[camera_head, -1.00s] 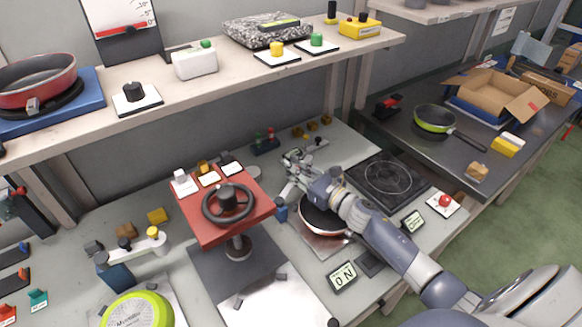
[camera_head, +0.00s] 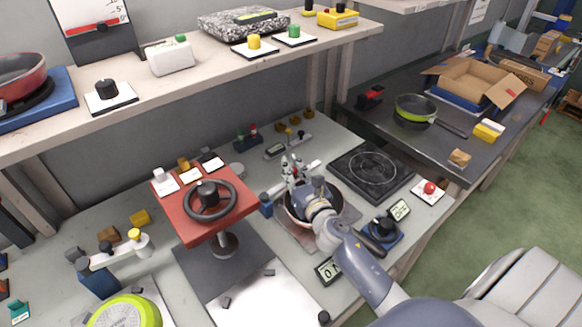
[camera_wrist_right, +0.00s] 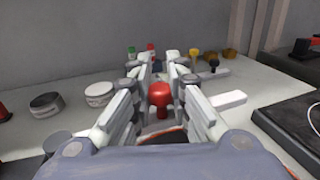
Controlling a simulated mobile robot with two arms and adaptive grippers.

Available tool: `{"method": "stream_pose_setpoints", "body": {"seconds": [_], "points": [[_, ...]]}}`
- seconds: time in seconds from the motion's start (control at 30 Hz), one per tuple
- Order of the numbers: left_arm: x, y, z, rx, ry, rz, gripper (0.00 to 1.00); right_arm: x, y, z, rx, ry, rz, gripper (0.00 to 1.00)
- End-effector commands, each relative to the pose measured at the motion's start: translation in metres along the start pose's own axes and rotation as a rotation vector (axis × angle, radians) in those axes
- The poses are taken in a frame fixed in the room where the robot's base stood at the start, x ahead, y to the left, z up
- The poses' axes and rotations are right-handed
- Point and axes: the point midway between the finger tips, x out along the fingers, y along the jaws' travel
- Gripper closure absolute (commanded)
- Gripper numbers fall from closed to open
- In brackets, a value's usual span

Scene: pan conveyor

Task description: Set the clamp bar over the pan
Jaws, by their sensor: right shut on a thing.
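The pan (camera_head: 297,214), dark inside with a reddish rim, sits on a metal plate at mid-bench, partly hidden under my right wrist. Its edge shows in the wrist view (camera_wrist_right: 178,134). My right gripper (camera_head: 291,168) is above the pan's far side. In the wrist view its fingers (camera_wrist_right: 160,88) are closed around a red knob (camera_wrist_right: 160,96). The knob appears to belong to the pale clamp bar (camera_wrist_right: 226,101), which shows beyond the right finger. A blue post (camera_head: 266,206) stands left of the pan. Whether the bar touches the pan is hidden. My left gripper is out of view.
A red press with a black handwheel (camera_head: 208,201) stands close left. A black hotplate (camera_head: 371,170) is to the right. A shelf (camera_head: 215,82) overhangs the back.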

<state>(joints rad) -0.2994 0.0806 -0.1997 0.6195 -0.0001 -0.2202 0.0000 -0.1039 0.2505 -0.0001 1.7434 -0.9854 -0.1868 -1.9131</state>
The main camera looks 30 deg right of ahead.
Motion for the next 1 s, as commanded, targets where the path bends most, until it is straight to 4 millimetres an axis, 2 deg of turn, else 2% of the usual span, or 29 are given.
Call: {"method": "stream_pose_setpoints", "body": {"seconds": [0.2, 0.23, 0.33, 0.77, 0.87, 1.0], "points": [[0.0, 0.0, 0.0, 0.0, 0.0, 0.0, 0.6, -0.001, 0.005, -0.002, 0.004, 0.003, 0.01, 1.0], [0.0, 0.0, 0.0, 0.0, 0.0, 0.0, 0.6, -0.001, 0.005, -0.003, 0.004, 0.003, 0.011, 0.85], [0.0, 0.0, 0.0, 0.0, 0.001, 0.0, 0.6, -0.001, 0.005, -0.003, 0.004, 0.003, 0.01, 0.62], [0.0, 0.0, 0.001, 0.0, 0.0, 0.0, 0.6, -0.005, 0.002, -0.001, 0.002, 0.002, 0.005, 0.62], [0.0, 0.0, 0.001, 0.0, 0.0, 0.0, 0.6, -0.016, 0.002, -0.002, 0.001, 0.003, 0.005, 0.62], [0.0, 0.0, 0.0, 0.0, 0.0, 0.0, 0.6, -0.041, 0.003, -0.003, 0.003, 0.005, 0.005, 0.62]]}}
